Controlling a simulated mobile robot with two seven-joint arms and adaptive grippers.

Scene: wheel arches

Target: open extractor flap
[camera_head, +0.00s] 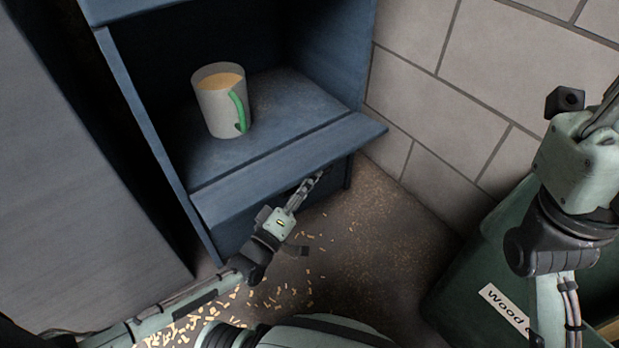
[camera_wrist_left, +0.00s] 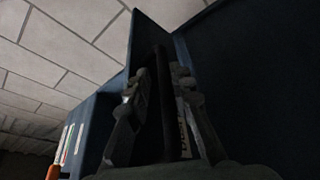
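A blue cabinet (camera_head: 160,120) has an open compartment, and a tilted blue flap (camera_head: 290,160) juts out along its front edge. Which panel is the extractor flap is not marked in the head view. My left gripper (camera_head: 318,178) is just under the flap's front edge, near its right half. In the left wrist view, the left gripper (camera_wrist_left: 160,72) has its fingers partly apart in front of dark blue panels. A partly hidden label (camera_wrist_left: 185,135) shows between them. Contact with the flap cannot be told. My right gripper (camera_head: 606,112) is at the right edge, its fingers partly cut off.
A mug (camera_head: 218,108) with a green handle and a brown filling stands in the compartment. A green bin (camera_head: 465,275) labelled "Wood" stands at lower right. Wood chips (camera_head: 275,298) lie on the floor. A block wall (camera_head: 480,80) is close behind and right of the cabinet.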

